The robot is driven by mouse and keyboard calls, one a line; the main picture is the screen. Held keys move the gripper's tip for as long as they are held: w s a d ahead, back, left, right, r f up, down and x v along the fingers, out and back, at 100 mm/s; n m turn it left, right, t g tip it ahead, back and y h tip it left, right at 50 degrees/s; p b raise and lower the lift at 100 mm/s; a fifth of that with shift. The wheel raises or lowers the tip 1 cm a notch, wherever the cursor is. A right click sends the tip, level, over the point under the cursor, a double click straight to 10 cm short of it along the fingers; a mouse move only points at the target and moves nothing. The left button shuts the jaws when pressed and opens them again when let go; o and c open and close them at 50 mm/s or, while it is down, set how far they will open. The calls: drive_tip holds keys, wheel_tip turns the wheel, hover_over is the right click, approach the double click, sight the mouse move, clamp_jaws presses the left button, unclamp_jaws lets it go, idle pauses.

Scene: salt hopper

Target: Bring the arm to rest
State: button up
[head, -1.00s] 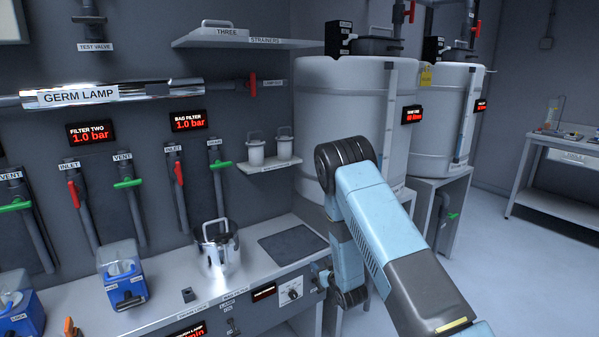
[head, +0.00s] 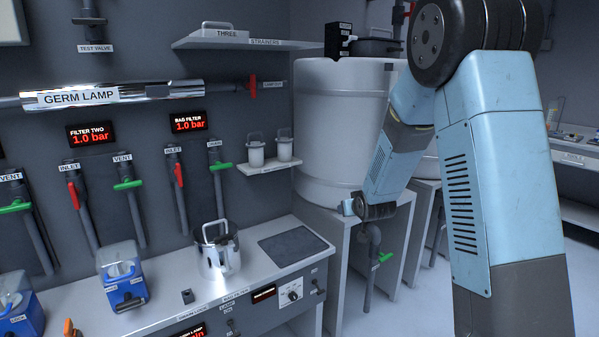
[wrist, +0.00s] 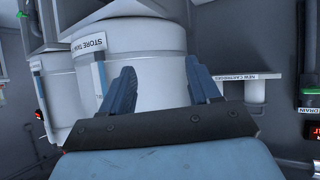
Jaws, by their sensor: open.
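My gripper (wrist: 164,90) shows in the wrist view with its two blue-grey fingers spread apart and nothing between them. It faces a large white tank (wrist: 148,65) and touches nothing that I can see. In the head view my blue arm stands raised at the right, with its dark elbow joint near the top edge. The forearm slopes down and left in front of the white tank (head: 340,130). The fingers cannot be made out in the head view.
A steel pot (head: 217,252) stands on the bench beside a dark mat (head: 293,246). Blue filter housings (head: 123,277) stand at the left. Red and green valve handles line the wall. A shelf (head: 268,167) holds two white canisters. A side table (head: 575,150) stands far right.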

drive_tip(key=s+d+r+m+g, duration=0.1)
drive_tip(key=s+d+r+g, duration=0.15)
drive_tip(key=s+r, duration=0.6)
drive_tip(key=s+d+r+g, duration=0.1)
drive_tip(key=s+r, duration=0.2)
drive_tip(key=s, duration=0.8)
drive_tip(key=s+d+r+g+h, duration=0.1)
drive_tip(key=s+d+r, duration=0.1)
drive_tip(key=s, duration=0.9)
drive_tip(key=s+d+r+m+g, duration=0.1)
drive_tip(key=s+r, duration=0.3)
drive_tip(key=s, duration=0.7)
drive_tip(key=shift+s+d+r+g, duration=0.15)
drive_tip(key=shift+s+r+g, duration=0.15)
drive_tip(key=shift+r+g, duration=0.1)
